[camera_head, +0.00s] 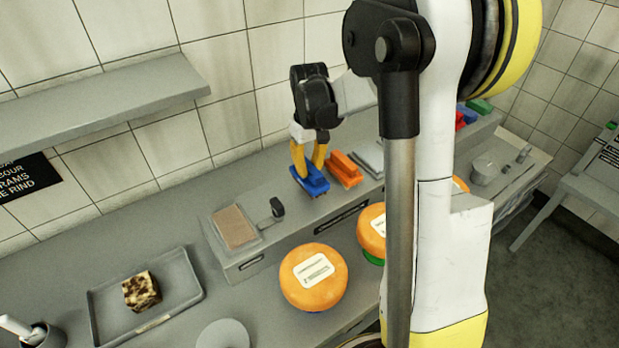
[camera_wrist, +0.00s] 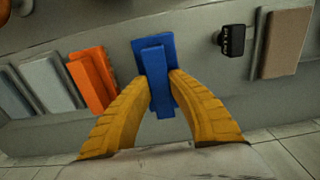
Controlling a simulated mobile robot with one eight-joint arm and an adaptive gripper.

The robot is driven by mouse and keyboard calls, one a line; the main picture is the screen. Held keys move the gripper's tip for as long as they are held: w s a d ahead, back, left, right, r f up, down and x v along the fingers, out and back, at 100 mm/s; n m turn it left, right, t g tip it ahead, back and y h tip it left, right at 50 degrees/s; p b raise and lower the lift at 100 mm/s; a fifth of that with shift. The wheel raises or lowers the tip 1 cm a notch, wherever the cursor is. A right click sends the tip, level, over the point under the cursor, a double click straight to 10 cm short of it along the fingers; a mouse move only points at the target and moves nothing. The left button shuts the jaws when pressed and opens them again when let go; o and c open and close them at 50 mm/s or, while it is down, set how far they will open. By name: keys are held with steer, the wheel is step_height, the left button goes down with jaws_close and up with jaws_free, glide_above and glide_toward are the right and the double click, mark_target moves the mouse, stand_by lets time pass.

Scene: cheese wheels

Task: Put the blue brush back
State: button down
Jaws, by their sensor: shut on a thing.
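The blue brush (camera_head: 311,181) is at the raised back ledge, directly below my gripper (camera_head: 309,167), just left of an orange brush (camera_head: 345,168). In the wrist view the blue brush (camera_wrist: 158,75) sits between the two yellow fingers of my gripper (camera_wrist: 162,92). The fingers are shut on its narrow upper block. Its wider base lies at or just over the grey ledge surface; I cannot tell whether it touches. The orange brush also shows in the wrist view (camera_wrist: 92,80), apart from the fingers.
A brown pad (camera_head: 234,227) and a small black tag (camera_head: 277,207) are on the ledge to the left. Orange cheese wheels (camera_head: 313,277) stand in front. A tray (camera_head: 190,290) holds a dark-mottled block (camera_head: 141,291). A grey shelf (camera_head: 100,100) juts from the tiled wall.

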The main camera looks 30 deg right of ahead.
mark_target(310, 177)
steer(key=shift+f+b, duration=0.35)
steer(key=shift+f, duration=1.25)
steer(key=shift+f, duration=0.1)
steer(key=c, duration=1.4)
jaws_free()
steer(key=shift+f, duration=0.1)
steer(key=shift+o, duration=0.2)
